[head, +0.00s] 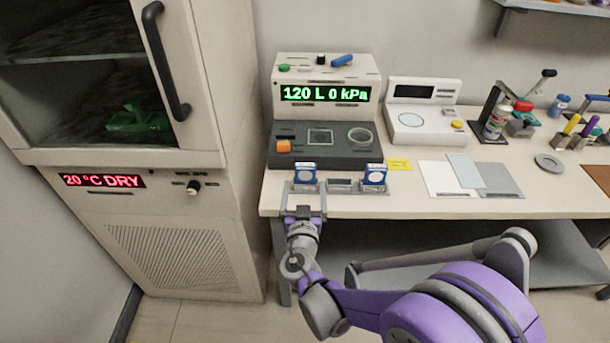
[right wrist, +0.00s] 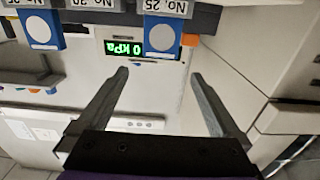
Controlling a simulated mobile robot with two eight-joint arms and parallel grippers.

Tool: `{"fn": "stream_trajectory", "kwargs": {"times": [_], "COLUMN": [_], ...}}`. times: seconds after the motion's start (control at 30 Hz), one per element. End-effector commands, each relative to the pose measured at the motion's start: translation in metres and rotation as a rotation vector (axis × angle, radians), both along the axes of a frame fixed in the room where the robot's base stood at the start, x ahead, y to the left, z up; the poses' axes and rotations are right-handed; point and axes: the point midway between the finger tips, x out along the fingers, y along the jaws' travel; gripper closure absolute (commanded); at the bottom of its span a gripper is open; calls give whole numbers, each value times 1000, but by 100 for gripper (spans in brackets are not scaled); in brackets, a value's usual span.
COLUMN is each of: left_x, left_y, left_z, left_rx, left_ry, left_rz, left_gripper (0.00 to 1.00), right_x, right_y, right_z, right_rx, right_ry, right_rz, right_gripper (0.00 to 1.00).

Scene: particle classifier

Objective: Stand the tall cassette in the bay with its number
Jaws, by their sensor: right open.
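Two blue cassettes with white round faces stand in a grey rack (head: 340,188) at the front edge of the bench. The left one (head: 305,173) is also in the right wrist view (right wrist: 162,36), which is upside down, by a label reading "No. 25". The right one (head: 374,177) also shows there (right wrist: 41,31). The middle bay, labelled "No. 20", looks empty. I cannot tell which cassette is taller. My right gripper (head: 305,188) is open in front of the left cassette; in its wrist view (right wrist: 158,74) that cassette lies beyond the gap between the fingertips. My left gripper is out of view.
A dark console (head: 325,158) with a green "120 L 0 kPa" display (head: 326,94) stands behind the rack. A tall cabinet (head: 200,228) is close on the left. A white instrument (head: 424,126) and flat sheets (head: 442,178) lie to the right.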

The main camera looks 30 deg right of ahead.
Motion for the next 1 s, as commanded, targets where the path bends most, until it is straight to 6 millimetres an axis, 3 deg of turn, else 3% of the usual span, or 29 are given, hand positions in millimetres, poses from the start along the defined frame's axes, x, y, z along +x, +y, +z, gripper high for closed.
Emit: {"fn": "stream_trajectory", "kwargs": {"times": [0.1, 0.3, 0.47, 0.63, 0.83, 1.0], "left_x": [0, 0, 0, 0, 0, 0], "left_y": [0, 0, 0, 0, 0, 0], "left_z": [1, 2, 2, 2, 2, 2], "left_rx": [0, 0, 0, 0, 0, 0], "left_ry": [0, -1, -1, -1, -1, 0], "left_rz": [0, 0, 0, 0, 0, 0], "left_gripper": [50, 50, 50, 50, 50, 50], "right_x": [-20, -38, -42, -59, -115, -171], "right_y": [13, 24, 24, 9, -5, 20], "right_z": [0, 0, 0, -7, -40, -74], "right_rx": [2, 1, 3, 20, 94, 188], "right_ry": [0, 0, 4, 116, 477, 809], "right_rz": [3, 2, -4, -65, -124, -3], "right_gripper": [0, 0, 0, 0, 0, 0]}}
